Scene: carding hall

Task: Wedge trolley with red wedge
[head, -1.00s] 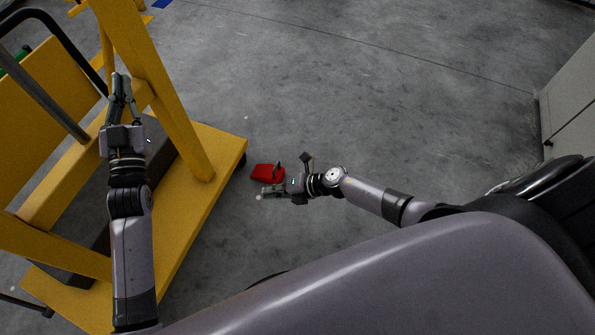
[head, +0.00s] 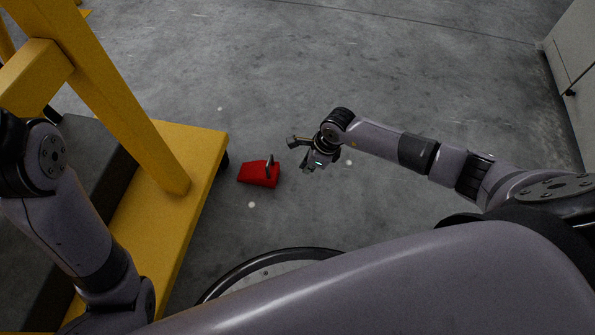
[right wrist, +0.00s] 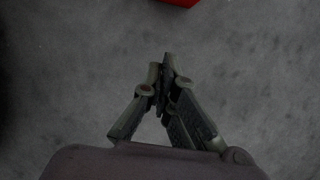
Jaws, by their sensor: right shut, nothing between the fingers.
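The red wedge (head: 257,175) lies on the floor to the right of the yellow trolley (head: 165,222), close to its wheel (head: 224,160) but apart from it. A dark upright handle stands on the wedge's right side. My right gripper (head: 298,156) is just right of the wedge in the head view, shut and empty, not touching it. In the right wrist view its fingertips (right wrist: 167,66) meet over bare floor, and a sliver of the red wedge (right wrist: 180,2) shows at the top edge. My left arm is over the trolley at left; its gripper is out of view.
The trolley's yellow upright (head: 125,110) and a dark block (head: 75,190) on its deck fill the left side. A grey cabinet (head: 575,60) stands at the far right. The concrete floor between is clear.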

